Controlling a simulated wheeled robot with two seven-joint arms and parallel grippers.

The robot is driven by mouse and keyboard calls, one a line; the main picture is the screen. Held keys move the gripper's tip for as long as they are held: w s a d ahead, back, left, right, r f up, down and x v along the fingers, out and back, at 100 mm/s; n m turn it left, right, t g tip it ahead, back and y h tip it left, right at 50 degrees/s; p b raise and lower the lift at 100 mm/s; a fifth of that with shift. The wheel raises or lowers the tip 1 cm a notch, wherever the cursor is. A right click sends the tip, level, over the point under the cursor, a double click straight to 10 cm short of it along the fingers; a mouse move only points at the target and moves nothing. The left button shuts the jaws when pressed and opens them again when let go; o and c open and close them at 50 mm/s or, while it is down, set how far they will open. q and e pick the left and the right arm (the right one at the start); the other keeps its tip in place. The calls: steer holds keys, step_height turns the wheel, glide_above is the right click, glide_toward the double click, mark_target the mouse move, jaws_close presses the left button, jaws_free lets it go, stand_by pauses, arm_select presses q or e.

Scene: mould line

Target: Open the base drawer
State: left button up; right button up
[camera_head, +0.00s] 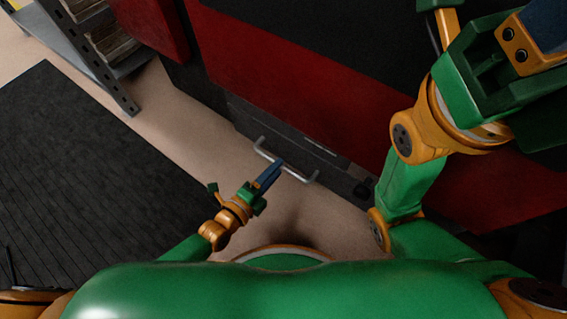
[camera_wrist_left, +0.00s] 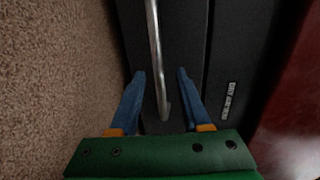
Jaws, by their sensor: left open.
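The base drawer (camera_head: 241,113) is a dark grey front low on the red and black machine. It looks shut, flush with the machine's base. Its silver bar handle (camera_head: 266,152) stands out from the front, and it also shows in the left wrist view (camera_wrist_left: 154,40). My left gripper (camera_head: 275,168) is at the handle with its blue fingers open. In the left wrist view (camera_wrist_left: 161,75) the bar runs between the two fingers, with a gap on both sides. My right arm is at the right of the head view; its gripper does not show.
The red machine body (camera_head: 270,60) rises above the drawer. A black ridged mat (camera_head: 80,160) lies on the tan floor (camera_head: 195,130) at left. A grey metal shelf (camera_head: 85,60) stands at upper left. Bare floor lies in front of the drawer. A small white label (camera_wrist_left: 229,100) is beside the handle.

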arm_select(q)
steer(key=x, duration=0.1)
steer(key=b+x, duration=0.1)
steer(key=shift+w+d+f, duration=0.2)
steer(key=shift+w+f, duration=0.05)
steer(key=shift+f, duration=0.1)
steer(key=shift+w+d+r, duration=0.15)
steer(key=shift+w, duration=0.05)
jaws_close()
stand_by(0.9)
